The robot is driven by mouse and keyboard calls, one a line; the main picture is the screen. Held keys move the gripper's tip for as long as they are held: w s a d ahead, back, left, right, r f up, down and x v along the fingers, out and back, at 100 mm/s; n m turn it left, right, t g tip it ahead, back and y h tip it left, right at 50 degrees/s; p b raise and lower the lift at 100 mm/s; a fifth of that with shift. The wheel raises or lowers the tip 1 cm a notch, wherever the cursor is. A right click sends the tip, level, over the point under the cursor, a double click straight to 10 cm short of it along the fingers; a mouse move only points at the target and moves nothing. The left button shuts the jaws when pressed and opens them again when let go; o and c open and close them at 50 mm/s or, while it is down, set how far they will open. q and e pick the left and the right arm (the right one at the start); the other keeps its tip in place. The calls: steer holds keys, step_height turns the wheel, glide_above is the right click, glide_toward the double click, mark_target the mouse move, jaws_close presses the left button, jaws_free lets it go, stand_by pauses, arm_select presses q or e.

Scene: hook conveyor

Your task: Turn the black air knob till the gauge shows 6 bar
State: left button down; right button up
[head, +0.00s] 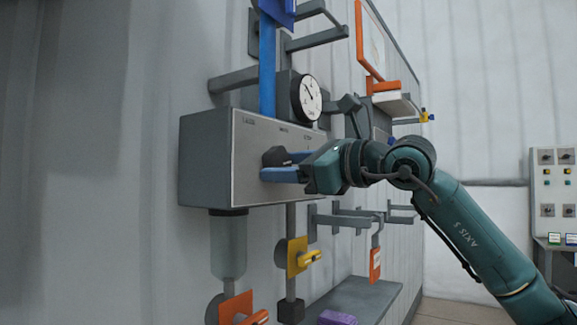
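The black air knob (275,156) sticks out from the front of a grey box panel (240,135). My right gripper (281,166) is at the knob, with its blue fingers apart and the knob at or between their tips. Whether both fingers press on the knob cannot be told. The round gauge (310,97) with a white face stands above the panel. Its dark needle points to the upper left, but the numbers are too small to read. My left gripper is not in view.
A blue upright bar (267,70) stands left of the gauge. An orange-framed board (370,45) and grey brackets are on the wall. Below hang a clear bowl (228,248) and yellow (298,257) and orange (236,307) tags. A control panel (555,190) stands far right.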

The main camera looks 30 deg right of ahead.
steer(key=c, duration=0.5)
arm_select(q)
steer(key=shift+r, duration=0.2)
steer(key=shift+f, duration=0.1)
arm_select(e)
steer(key=shift+m, duration=0.3)
steer(key=m+b, duration=0.1)
steer(key=m, duration=1.3)
steer(key=shift+a+b, duration=0.2)
steer(key=shift+b, duration=0.1)
steer(key=m, duration=0.4)
steer(key=shift+s, duration=0.1)
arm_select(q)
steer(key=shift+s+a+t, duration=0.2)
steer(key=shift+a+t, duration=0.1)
arm_select(e)
steer(key=m, duration=0.6)
steer(key=shift+r, duration=0.15)
